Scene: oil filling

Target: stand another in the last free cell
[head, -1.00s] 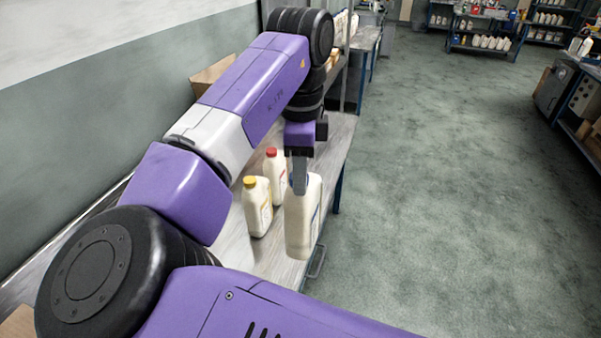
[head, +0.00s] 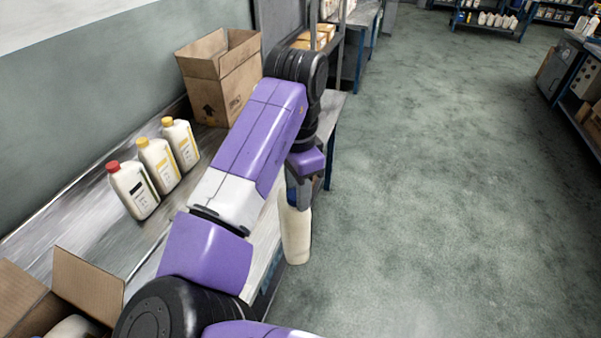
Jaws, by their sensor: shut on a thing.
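My gripper (head: 299,188) points down and is shut on the upper part of a white bottle (head: 296,235). The bottle hangs roughly upright beyond the right edge of the bench (head: 75,225), over the floor in this view. Its cap is hidden by the fingers. An open cardboard box (head: 88,288) at the lower left holds something whitish (head: 75,328); its cells are not visible. A second open cardboard box (head: 237,88) stands at the back of the bench; its inside is mostly hidden.
Three bottles stand in a row on the bench: a red-capped one (head: 134,192) and two yellow-capped ones (head: 159,166) (head: 181,145). My arm hides the bench's middle. The floor (head: 430,190) to the right is clear. Shelving stands at the back.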

